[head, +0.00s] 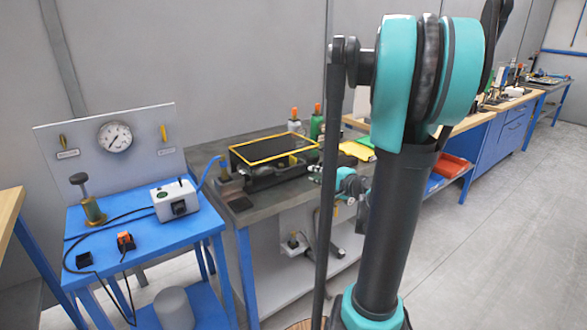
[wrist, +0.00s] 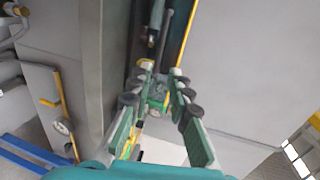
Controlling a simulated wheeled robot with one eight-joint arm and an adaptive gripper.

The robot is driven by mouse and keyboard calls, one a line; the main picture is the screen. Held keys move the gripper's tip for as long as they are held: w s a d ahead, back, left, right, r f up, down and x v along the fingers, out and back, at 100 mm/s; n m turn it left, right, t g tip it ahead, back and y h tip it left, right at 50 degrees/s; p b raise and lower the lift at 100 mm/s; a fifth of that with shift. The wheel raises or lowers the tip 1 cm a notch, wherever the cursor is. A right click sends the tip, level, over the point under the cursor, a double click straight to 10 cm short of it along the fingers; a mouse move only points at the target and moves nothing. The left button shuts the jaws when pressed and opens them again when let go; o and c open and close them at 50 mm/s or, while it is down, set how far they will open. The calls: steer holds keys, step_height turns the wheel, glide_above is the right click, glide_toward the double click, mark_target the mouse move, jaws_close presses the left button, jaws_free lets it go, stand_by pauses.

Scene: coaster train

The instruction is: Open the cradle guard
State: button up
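The cradle guard appears to be the dark, yellow-edged rectangular cover (head: 275,148) over a black unit on the grey bench in the head view. It lies roughly flat, so it looks closed. In the wrist view, a yellow edge (wrist: 187,35) beside a dark strip may be part of it. My gripper (head: 345,185) is to the right of the guard in the head view, partly hidden by my arm. In the wrist view my gripper (wrist: 161,73) has its fingers spread. A small green shape shows between them; I cannot tell whether it is touched.
A blue cart (head: 145,225) on the left carries a white box (head: 174,200), a brass hand pump and cables, with a gauge panel (head: 110,145) behind. Two bottles stand behind the guard. Yellow items (head: 357,150) and a red bin (head: 453,170) lie right. Floor is clear at far right.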

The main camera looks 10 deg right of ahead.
mark_target(294, 167)
steer(key=x, duration=1.3)
steer(key=shift+w, duration=0.1)
steer(key=shift+c, duration=0.5)
jaws_close()
